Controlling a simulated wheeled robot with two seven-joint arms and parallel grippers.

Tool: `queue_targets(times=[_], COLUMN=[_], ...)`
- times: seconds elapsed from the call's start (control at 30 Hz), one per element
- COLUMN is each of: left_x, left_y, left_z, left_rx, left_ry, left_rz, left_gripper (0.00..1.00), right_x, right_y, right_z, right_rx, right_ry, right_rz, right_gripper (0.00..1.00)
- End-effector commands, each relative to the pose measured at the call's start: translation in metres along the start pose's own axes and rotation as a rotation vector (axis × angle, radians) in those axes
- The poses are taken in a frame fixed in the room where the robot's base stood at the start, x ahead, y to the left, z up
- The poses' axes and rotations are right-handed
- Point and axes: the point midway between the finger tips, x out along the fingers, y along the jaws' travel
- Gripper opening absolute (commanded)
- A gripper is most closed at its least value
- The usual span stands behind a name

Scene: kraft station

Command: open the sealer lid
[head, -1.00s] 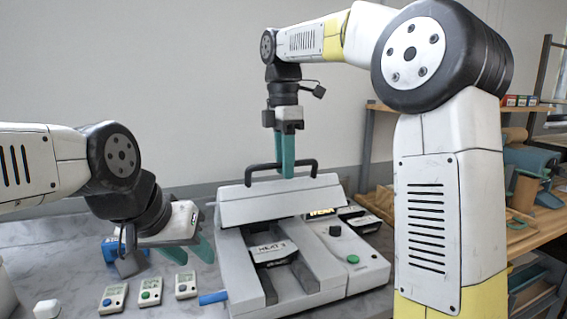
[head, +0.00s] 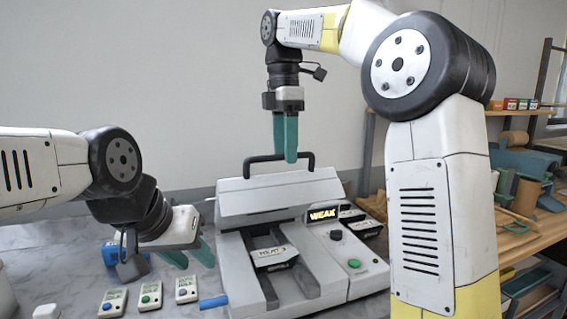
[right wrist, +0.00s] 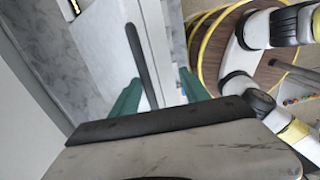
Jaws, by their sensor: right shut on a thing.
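The sealer (head: 362,272) stands on the table in the head view. Its light grey lid (head: 280,198) is partly raised and tilted, with the front channel and a lit WEAK display showing. The black lid handle (head: 262,159) arches over the lid top. My right gripper (head: 290,158) points down from above and is shut on the handle near its middle. In the right wrist view the black handle bar (right wrist: 140,60) runs between the teal fingers. My left gripper (head: 190,255) hangs empty left of the sealer, fingers apart.
Several small timer-like devices (head: 150,295) lie in front of my left gripper. A blue box (head: 112,252) is behind it and a blue handle (head: 213,302) is at the sealer's left. Shelves (head: 535,225) with supplies stand at the right.

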Motion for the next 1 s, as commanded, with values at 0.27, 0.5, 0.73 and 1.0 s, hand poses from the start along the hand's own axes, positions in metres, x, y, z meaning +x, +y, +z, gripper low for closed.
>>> queue_targets(times=[0.27, 0.5, 0.73, 1.0], left_x=[0.000, 0.000, 0.000, 0.000], left_y=[0.000, 0.000, 0.000, 0.000], left_z=[0.000, 0.000, 0.000, 0.000], left_rx=[0.000, 0.000, 0.000, 0.000], left_ry=[0.000, 0.000, 0.000, 0.000], left_rz=[0.000, 0.000, 0.000, 0.000], left_gripper=[0.36, 0.36, 0.36, 0.36], right_x=[-0.033, -0.036, -0.035, -0.011], right_y=[-0.002, -0.002, -0.006, -0.056], right_z=[-0.001, 0.000, 0.003, 0.032], right_rx=[-0.002, -0.001, 0.031, 0.485], right_ry=[0.000, 0.000, 0.001, 0.065], right_rz=[0.003, 0.002, 0.014, 0.171], right_gripper=[0.36, 0.36, 0.36, 0.36])
